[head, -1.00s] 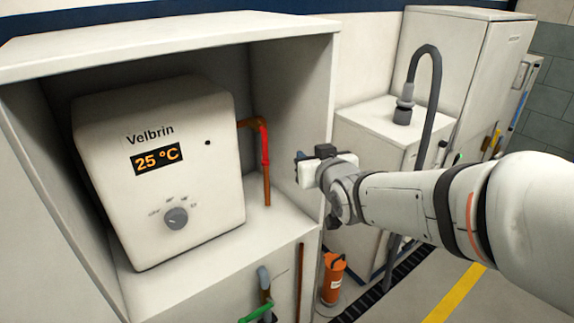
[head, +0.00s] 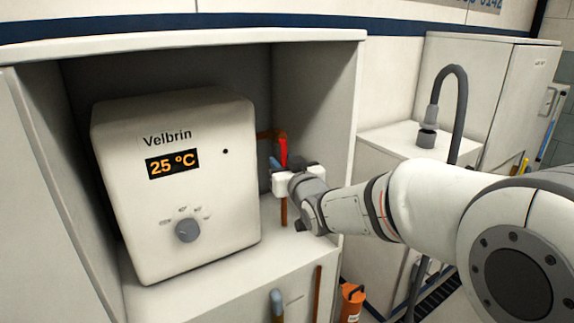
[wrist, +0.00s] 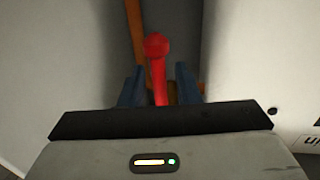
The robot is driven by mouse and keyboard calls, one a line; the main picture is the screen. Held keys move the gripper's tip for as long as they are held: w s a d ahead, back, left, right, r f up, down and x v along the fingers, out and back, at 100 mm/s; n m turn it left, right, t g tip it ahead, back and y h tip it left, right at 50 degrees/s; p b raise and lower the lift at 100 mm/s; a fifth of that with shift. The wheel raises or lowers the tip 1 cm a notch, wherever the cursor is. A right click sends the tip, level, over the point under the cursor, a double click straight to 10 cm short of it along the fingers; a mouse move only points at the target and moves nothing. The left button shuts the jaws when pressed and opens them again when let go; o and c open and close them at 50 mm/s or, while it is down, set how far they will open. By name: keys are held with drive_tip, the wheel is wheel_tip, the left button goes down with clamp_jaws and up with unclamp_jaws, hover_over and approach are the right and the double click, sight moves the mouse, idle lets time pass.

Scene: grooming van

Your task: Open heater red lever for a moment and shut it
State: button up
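The white heater (head: 180,190) stands in an open cabinet and its display reads 25 °C. The red lever (head: 283,150) sits on the copper pipe to the heater's right. In the wrist view the red lever (wrist: 157,65) points up, with its round knob at the top. My gripper (head: 276,163) is at the lever, its blue fingers (wrist: 158,88) standing apart on either side of the lever's shaft. A gap shows between each finger and the shaft. The lower part of the lever is hidden behind my gripper body.
The cabinet's right wall (head: 320,110) is close beside my gripper. The heater's grey knob (head: 188,230) is on its front. A white cabinet with a grey hose (head: 462,110) stands to the right. An orange canister (head: 352,300) is on the floor below.

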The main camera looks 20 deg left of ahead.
drive_tip(key=shift+w, duration=0.1)
drive_tip(key=shift+c, duration=0.6)
clamp_jaws()
